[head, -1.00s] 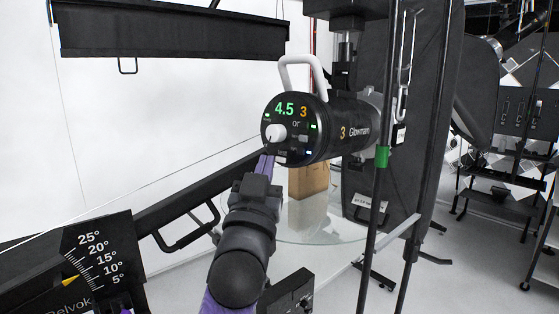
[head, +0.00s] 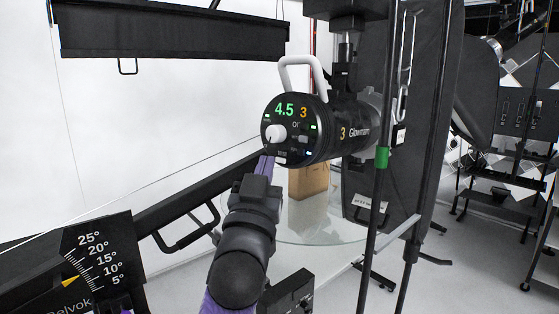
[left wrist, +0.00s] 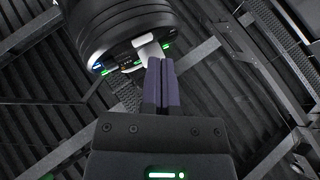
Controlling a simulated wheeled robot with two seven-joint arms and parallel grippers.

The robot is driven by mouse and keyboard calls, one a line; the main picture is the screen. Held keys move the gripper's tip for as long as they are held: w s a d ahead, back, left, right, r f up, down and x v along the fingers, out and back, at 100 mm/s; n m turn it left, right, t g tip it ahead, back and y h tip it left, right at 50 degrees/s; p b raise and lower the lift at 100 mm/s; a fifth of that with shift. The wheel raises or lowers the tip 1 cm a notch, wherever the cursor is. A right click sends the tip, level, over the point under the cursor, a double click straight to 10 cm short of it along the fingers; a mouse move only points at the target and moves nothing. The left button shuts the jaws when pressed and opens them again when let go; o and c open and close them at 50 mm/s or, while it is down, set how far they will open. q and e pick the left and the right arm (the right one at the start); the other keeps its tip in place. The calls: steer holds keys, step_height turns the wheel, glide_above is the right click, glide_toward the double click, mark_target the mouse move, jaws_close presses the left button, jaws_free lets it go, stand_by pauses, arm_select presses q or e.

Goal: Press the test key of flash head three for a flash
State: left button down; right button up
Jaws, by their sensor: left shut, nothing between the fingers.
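Flash head three (head: 325,128) is a black cylinder with a white handle on top. Its round back panel shows a green "4.5", an orange "3", small lit keys and a white knob (head: 276,133). My left gripper (head: 266,162) has its purple fingers shut and empty, with the tips at the lower left edge of the panel, just below the knob. In the left wrist view the shut fingers (left wrist: 162,75) point up at the panel's edge near the pale knob and green lights. I cannot tell whether the tips touch it. The test key is not clearly readable. My right gripper is not in view.
A cardboard box (head: 309,181) stands on a round glass turntable (head: 330,232) below the flash head. A dark upright stand (head: 381,205) is to the right. A black rail with handles (head: 180,210) runs behind my left arm.

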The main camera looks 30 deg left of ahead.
arm_select(q)
steer(key=shift+w, duration=0.15)
stand_by(0.6)
steer(key=shift+w+d, duration=0.1)
steer(key=shift+w, duration=0.2)
steer(key=shift+w+f, duration=0.1)
steer(key=shift+w, duration=0.2)
stand_by(0.6)
steer(key=shift+s, duration=0.75)
steer(key=shift+s+p, duration=0.1)
steer(key=shift+p, duration=0.2)
steer(key=s, duration=0.1)
steer(key=s+a+p, duration=0.1)
steer(key=s, duration=0.2)
steer(key=shift+s+a+r+p, duration=0.15)
steer(key=shift+s+r+p, duration=0.15)
steer(key=shift+s+r, duration=0.05)
